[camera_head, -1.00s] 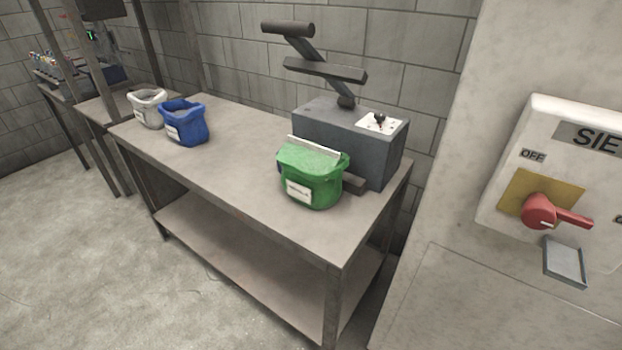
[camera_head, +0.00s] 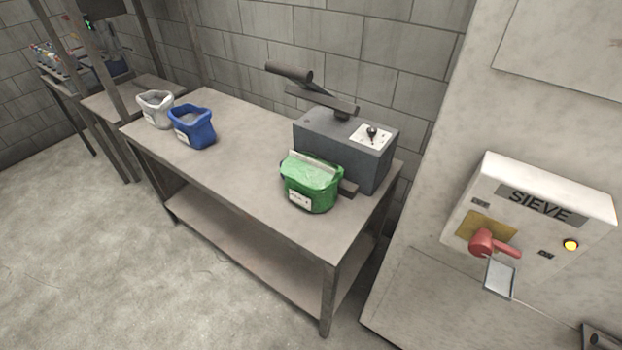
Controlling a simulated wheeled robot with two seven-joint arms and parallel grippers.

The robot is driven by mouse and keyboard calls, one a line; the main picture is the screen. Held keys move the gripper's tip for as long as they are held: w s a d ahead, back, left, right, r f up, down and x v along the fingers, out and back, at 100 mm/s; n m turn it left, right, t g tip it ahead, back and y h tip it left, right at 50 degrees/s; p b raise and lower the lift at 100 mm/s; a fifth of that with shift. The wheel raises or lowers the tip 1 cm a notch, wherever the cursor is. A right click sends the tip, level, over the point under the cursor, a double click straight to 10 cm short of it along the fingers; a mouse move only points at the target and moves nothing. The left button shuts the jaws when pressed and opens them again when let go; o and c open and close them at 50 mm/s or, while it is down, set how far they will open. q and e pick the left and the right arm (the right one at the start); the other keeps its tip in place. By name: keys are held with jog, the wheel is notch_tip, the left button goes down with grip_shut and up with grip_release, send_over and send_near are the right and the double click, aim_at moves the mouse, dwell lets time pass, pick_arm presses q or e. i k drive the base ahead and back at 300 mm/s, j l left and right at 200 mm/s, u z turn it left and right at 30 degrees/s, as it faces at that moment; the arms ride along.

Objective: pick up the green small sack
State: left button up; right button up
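The green small sack (camera_head: 312,183) stands upright on the metal table (camera_head: 240,175), near its right end. Its top is closed flat with a pale strip along it, and a white label is on its front. It sits against the front of a grey sealing machine (camera_head: 340,145). Neither of my grippers is in view.
A blue sack (camera_head: 192,128) and a white sack (camera_head: 155,109), both open at the top, stand at the table's far left end. A sieve control box (camera_head: 535,215) with a red switch (camera_head: 487,243) is on the right. The table's middle is clear, as is the floor (camera_head: 110,250) in front.

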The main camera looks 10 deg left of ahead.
aim_at(311, 181)
jog(key=i+j+z, duration=0.25)
jog(key=j+z, duration=0.25)
jog(key=j, duration=0.15)
jog(key=i+j+z, duration=0.2)
jog(key=j, duration=0.2)
jog(key=j+z, duration=0.25)
jog(key=k+j, duration=0.05)
jog(key=j, duration=0.05)
